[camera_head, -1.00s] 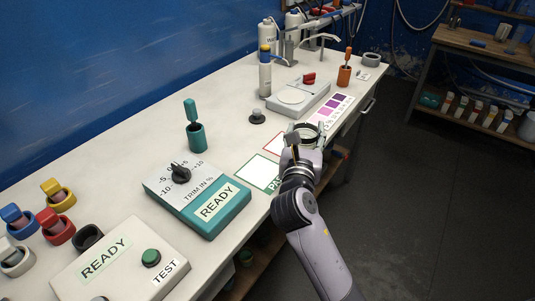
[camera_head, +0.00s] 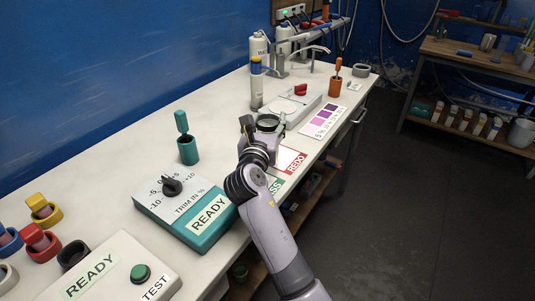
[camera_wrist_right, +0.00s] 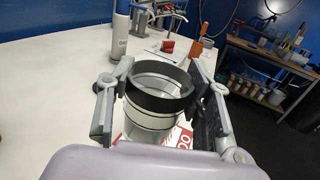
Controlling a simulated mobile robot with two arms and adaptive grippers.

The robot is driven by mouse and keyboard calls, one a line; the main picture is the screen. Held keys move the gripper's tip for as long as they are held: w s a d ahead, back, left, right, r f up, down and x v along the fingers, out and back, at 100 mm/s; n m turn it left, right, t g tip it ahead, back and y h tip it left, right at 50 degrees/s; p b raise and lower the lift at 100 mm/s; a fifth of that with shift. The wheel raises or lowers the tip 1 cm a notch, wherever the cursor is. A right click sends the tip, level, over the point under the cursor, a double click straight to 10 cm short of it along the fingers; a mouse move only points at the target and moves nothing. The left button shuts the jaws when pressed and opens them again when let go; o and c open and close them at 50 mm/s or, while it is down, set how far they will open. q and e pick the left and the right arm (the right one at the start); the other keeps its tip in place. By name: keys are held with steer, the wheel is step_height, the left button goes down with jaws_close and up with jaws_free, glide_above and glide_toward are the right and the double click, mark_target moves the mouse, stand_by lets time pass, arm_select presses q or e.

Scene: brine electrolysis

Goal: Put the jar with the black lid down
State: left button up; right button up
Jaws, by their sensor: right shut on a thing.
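My right gripper (camera_head: 264,128) is shut on the jar with the black lid (camera_wrist_right: 158,100). In the right wrist view the jar is a clear cylinder with a black band, upright between the two fingers (camera_wrist_right: 160,96). In the head view only the jar's round top (camera_head: 268,121) shows past my wrist. The jar is over the white bench, near the REDO card (camera_head: 295,160), part of which shows below it in the wrist view. I cannot tell whether its base touches the bench. My left gripper is out of view.
A purple colour chart (camera_head: 323,120) lies to the right. The teal trim box (camera_head: 186,212) is nearer. Bare bench lies left of the gripper.

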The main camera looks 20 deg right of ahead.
step_height(320, 180, down, 8)
steer(key=shift+f+b, duration=0.15)
steer(key=shift+b, duration=0.7)
steer(key=shift+f, duration=0.2)
steer(key=shift+f, duration=0.1)
steer(key=o, duration=1.4)
steer(key=shift+o, duration=0.2)
